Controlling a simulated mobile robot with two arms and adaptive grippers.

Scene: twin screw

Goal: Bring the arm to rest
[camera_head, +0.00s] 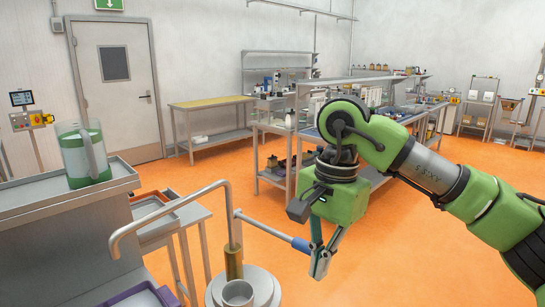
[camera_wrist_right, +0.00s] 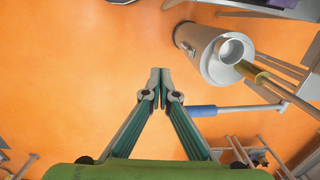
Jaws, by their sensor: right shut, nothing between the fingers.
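My right arm comes in from the right in the head view, green with grey joints. Its gripper (camera_head: 320,265) points down beside the blue grip of a lever (camera_head: 301,244). In the right wrist view the two fingers of the right gripper (camera_wrist_right: 160,76) meet at their tips, shut and empty, over orange floor. The blue grip (camera_wrist_right: 202,111) lies below and right of the fingertips there, apart from them. My left gripper is in neither view.
A metal machine with a round hopper (camera_head: 238,292) and bent pipe stands at the front centre. A jug of green liquid (camera_head: 82,155) stands on a grey surface at the left. Workbenches (camera_head: 212,120) stand farther back. Orange floor (camera_head: 400,255) is clear below my right arm.

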